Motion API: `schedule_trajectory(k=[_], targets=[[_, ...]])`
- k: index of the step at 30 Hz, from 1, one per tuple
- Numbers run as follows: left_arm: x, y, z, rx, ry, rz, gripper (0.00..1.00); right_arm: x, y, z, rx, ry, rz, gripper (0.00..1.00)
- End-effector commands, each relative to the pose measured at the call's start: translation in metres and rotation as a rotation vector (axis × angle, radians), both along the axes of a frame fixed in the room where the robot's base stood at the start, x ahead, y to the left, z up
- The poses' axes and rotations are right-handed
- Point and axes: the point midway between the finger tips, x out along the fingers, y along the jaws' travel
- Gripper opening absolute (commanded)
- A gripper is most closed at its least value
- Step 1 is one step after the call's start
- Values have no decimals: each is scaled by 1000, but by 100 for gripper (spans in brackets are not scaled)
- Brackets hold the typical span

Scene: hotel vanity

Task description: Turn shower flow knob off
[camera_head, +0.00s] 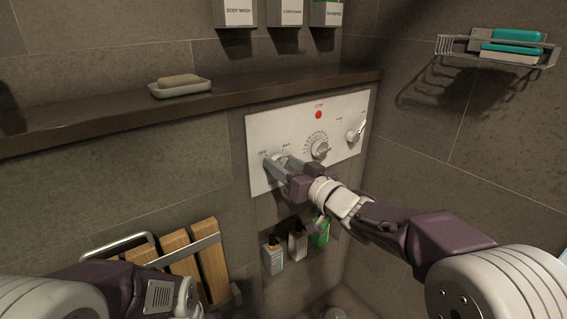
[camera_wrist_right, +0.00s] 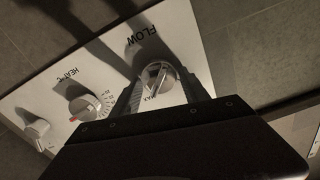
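The white shower panel (camera_head: 258,128) is on the wall below the dark ledge. Its flow knob (camera_wrist_right: 158,81) is round and metallic, with a raised grip bar, below the FLOW label in the right wrist view. One end of the bar lies near the MAX mark. My right gripper (camera_head: 279,163) is at the left end of the panel, its fingers on either side of the flow knob. In the right wrist view, gaps show between the fingers and the knob. The fingers partly hide the knob in the head view. My left arm is at the lower left, without visible fingertips.
The heat knob (camera_head: 320,149) and another lever knob (camera_head: 356,131) are further right on the panel. A soap dish (camera_head: 181,91) is on the ledge. Bottles (camera_head: 297,243) stand below the panel. A wooden slatted seat (camera_head: 211,262) is at the lower left.

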Motion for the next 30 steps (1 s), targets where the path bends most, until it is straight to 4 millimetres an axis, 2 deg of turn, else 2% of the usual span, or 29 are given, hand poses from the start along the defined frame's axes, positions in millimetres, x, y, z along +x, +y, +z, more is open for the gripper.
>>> schedule_trajectory(k=[1,4,5,17,30], targets=[[0,0,0,0,0,0,36,0,0,0,0,0,0,36],[0,0,0,0,0,0,36,0,0,0,0,0,0,8],[0,0,0,0,0,0,36,0,0,0,0,0,0,4],[0,0,-2,0,0,0,36,0,0,-1,-79,-58,0,4],[0,0,-11,0,0,0,36,-1,1,-2,-392,-283,-1,4]])
